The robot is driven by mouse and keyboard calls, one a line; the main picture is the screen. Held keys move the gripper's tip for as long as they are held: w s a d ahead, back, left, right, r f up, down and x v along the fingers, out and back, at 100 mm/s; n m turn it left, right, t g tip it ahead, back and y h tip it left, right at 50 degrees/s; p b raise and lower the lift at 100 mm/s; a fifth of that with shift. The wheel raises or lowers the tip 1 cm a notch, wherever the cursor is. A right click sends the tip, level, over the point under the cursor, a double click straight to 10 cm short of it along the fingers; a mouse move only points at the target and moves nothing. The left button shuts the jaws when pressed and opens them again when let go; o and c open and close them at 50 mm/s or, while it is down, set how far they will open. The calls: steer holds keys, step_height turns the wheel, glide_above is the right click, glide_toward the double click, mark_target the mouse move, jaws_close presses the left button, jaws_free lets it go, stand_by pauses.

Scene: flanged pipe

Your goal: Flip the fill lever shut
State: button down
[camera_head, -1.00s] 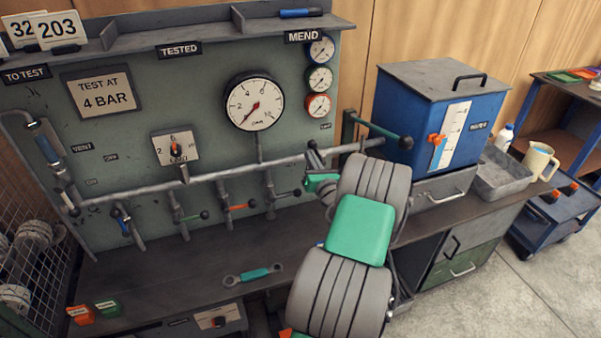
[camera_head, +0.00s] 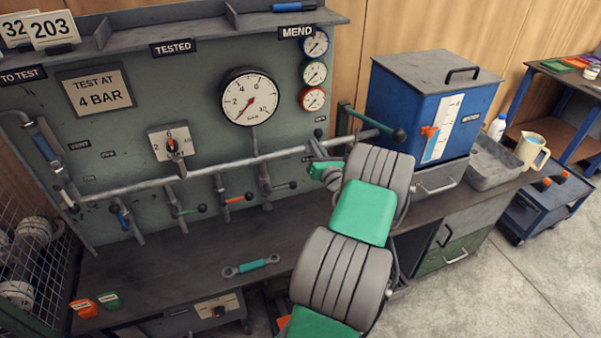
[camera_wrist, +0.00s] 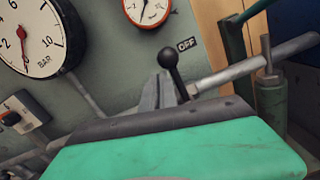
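A lever with a black ball knob (camera_wrist: 166,58) stands up beside an OFF label in the wrist view, its stem leaning a little left. I take it for the fill lever, though no name shows on it. In the head view its small dark knob (camera_head: 318,133) shows just above my gripper (camera_head: 316,152), at the right end of the panel. In the wrist view the grey finger parts (camera_wrist: 158,92) lie close beside the stem. My gripper's green and grey body hides the lever's base. I cannot tell whether the fingers touch the stem or how far apart they are.
A grey pipe (camera_head: 240,160) runs across the panel behind my gripper. A green pump handle (camera_head: 372,122) with a dark ball reaches out beside the blue tank (camera_head: 425,100). The large gauge (camera_head: 250,97) reads near zero. A wrench (camera_head: 251,266) lies on the bench.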

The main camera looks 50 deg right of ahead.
steer(key=shift+w+d+r, duration=0.1)
steer(key=shift+d+r, duration=0.05)
steer(key=shift+r, duration=0.6)
steer(key=s+a+f+b, duration=0.4)
steer(key=s+a, duration=0.4)
steer(key=shift+a, duration=0.35)
steer(key=shift+f, duration=0.1)
